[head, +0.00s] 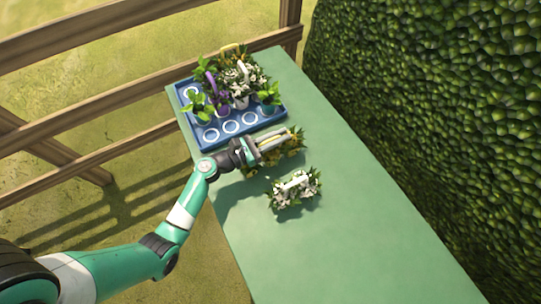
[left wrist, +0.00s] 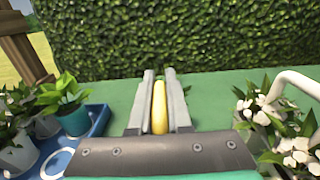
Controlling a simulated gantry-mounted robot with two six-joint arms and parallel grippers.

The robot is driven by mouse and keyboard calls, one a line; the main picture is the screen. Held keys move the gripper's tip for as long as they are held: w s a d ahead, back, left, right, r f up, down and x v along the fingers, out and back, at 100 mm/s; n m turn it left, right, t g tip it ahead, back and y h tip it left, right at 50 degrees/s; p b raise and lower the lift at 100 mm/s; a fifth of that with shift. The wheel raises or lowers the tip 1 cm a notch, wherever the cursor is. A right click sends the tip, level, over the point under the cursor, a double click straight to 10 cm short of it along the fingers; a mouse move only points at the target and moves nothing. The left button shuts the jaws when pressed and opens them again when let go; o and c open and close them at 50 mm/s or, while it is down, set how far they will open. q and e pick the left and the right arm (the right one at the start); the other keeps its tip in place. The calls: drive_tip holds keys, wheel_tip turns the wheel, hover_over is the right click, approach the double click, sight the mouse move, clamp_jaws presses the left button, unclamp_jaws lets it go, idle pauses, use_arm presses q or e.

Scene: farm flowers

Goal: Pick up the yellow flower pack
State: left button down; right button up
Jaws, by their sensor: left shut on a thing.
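The yellow flower pack (head: 292,149) is on the green table just in front of the blue tray, with dark leaves and yellow blooms partly hidden by my gripper. My left gripper (head: 275,142) is over it and shut on its yellow handle. In the left wrist view the yellow handle (left wrist: 160,108) stands between the two grey fingers of the gripper (left wrist: 160,100). The pack's flowers are hidden below the gripper there. I cannot tell whether the pack touches the table. My right gripper is not in view.
A white flower pack (head: 294,190) with a white handle stands nearer on the table (head: 340,240). The blue tray (head: 213,142) behind holds several potted plants and packs, with empty round slots along its front. A hedge (head: 440,100) lies right and a wooden fence (head: 100,98) left.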

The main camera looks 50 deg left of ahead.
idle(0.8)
use_arm(q)
wheel_tip(320, 180, up, 10)
drive_tip(key=p, duration=0.6)
drive_tip(key=shift+r+p, duration=0.1)
drive_tip(key=shift+p, duration=0.2)
